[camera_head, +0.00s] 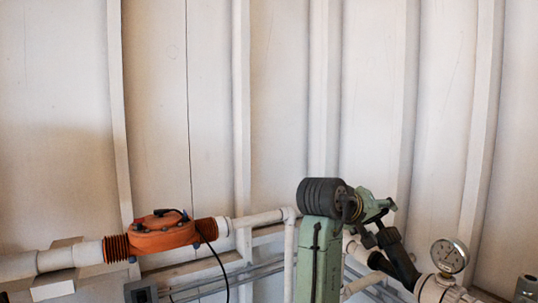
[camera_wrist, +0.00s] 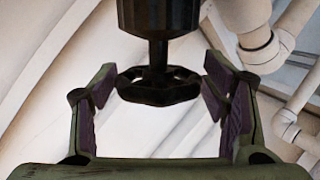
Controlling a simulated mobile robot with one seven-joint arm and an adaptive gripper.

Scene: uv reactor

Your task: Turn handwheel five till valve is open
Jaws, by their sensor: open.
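The black handwheel (camera_wrist: 158,88) is in the middle of the wrist view, at the end of a black valve body (camera_wrist: 158,15). My gripper (camera_wrist: 160,68) is open, with one purple-padded finger left of the handwheel and one right. In the head view my gripper (camera_head: 380,222) is at the upper end of the black valve (camera_head: 399,260). The handwheel there is mostly hidden by the gripper. No number is readable on it.
White pipes (camera_head: 261,219) run along the ribbed wall. An orange flanged unit (camera_head: 163,233) with a black cable is at left. A round gauge (camera_head: 449,256) stands right of the valve. White pipes (camera_wrist: 262,48) also pass near the right finger in the wrist view.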

